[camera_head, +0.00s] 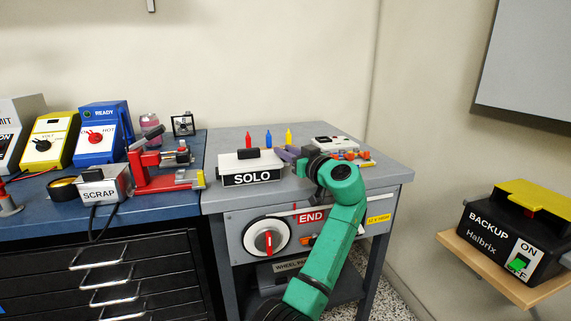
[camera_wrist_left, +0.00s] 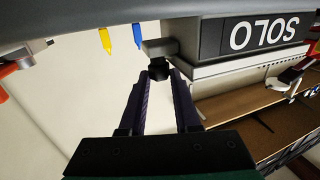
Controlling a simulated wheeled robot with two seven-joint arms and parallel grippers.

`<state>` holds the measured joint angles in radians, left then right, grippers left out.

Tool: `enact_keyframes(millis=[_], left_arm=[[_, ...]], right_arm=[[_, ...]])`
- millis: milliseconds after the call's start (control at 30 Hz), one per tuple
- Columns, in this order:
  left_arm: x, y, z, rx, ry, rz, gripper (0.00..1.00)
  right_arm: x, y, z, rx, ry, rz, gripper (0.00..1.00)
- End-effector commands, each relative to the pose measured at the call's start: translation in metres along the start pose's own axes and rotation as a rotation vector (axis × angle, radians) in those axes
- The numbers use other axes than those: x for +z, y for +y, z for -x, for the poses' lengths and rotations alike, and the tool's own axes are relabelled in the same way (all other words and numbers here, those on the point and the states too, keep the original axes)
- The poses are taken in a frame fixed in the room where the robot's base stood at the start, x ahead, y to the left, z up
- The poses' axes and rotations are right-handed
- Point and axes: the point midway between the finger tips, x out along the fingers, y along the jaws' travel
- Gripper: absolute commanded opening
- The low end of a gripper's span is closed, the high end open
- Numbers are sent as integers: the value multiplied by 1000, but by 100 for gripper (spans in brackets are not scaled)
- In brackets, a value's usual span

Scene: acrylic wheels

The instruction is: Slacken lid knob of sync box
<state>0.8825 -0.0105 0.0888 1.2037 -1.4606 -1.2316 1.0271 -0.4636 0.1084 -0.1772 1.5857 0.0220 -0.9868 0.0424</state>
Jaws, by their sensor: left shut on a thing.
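A white box with a black front label reading SOLO (camera_head: 252,167) stands on the grey bench; no "sync" wording shows on it. It also appears upside down in the left wrist view (camera_wrist_left: 215,40). My left gripper (camera_head: 285,154) is at the right side of this box, with its teal arm reaching in from below. In the left wrist view its two dark fingers (camera_wrist_left: 160,78) are shut on a small black knob (camera_wrist_left: 159,68) on a grey stem beside the box. The knob is hidden in the head view. My right gripper is not in view.
Red (camera_head: 249,141), blue (camera_head: 268,139) and yellow (camera_head: 289,136) pointed pieces stand behind the box. A small white device (camera_head: 335,142) sits farther right. The SCRAP box (camera_head: 99,192) and red vise (camera_head: 150,172) are on the blue bench at left.

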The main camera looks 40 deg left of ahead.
Motion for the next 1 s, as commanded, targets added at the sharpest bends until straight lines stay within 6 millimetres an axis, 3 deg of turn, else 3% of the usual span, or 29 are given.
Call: enact_keyframes(millis=[167,400,1000], left_arm=[[-1,3,-1,-144,0,-2,0],[-2,4,-1,-268,-1,-3,0],[1,5,-2,-344,-4,-2,0]], right_arm=[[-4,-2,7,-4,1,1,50],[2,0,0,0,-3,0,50],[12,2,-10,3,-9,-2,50]])
